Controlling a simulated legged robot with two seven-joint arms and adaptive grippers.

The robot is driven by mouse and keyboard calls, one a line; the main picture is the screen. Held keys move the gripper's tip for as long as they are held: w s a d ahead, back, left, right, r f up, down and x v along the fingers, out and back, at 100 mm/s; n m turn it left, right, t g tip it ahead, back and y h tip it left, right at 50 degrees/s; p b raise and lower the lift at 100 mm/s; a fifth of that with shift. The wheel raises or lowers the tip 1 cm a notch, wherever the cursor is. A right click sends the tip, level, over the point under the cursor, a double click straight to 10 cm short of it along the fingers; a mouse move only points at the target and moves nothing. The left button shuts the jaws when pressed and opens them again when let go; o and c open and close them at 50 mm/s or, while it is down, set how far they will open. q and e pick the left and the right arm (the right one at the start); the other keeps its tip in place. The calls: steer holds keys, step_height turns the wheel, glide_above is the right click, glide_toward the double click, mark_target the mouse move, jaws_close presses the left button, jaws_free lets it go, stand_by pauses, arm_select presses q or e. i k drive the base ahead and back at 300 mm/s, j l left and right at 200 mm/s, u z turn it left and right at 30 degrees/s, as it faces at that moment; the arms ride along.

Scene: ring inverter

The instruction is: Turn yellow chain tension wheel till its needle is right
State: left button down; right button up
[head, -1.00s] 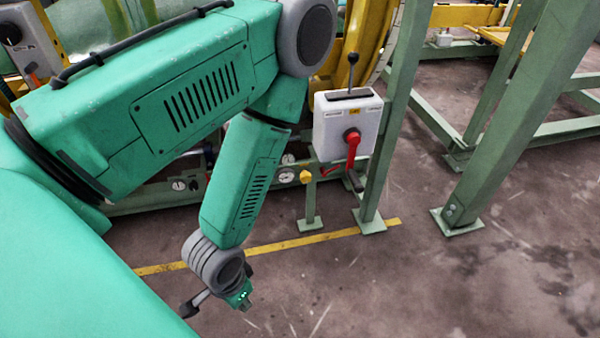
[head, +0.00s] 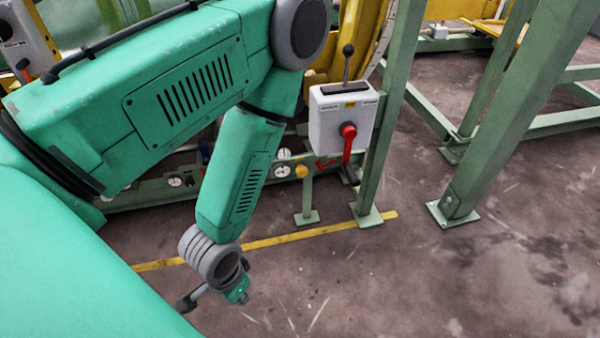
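A small yellow wheel (head: 301,171) sits on the low green rail below the grey-white switch box. A round white gauge (head: 283,171) is just left of it, and another (head: 283,153) is just above that one. Their needles are too small to read. My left arm comes in from the left, bends down and ends in my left gripper (head: 239,291), low over the floor, in front of and below the wheel and apart from it. I cannot make out whether its fingers are open. My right gripper is not in view.
The switch box (head: 342,118) carries a red handle (head: 348,142) and a black-knobbed lever (head: 347,62). A green post (head: 383,150) stands right of it. A yellow floor line (head: 290,239) crosses before the rail. The floor at lower right is clear.

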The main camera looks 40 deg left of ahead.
mark_target(302, 171)
steer(key=i+u, duration=0.35)
steer(key=i+l+u, duration=0.15)
steer(key=i+u, duration=0.25)
steer(key=i+l+u, duration=0.35)
steer(key=j, duration=0.1)
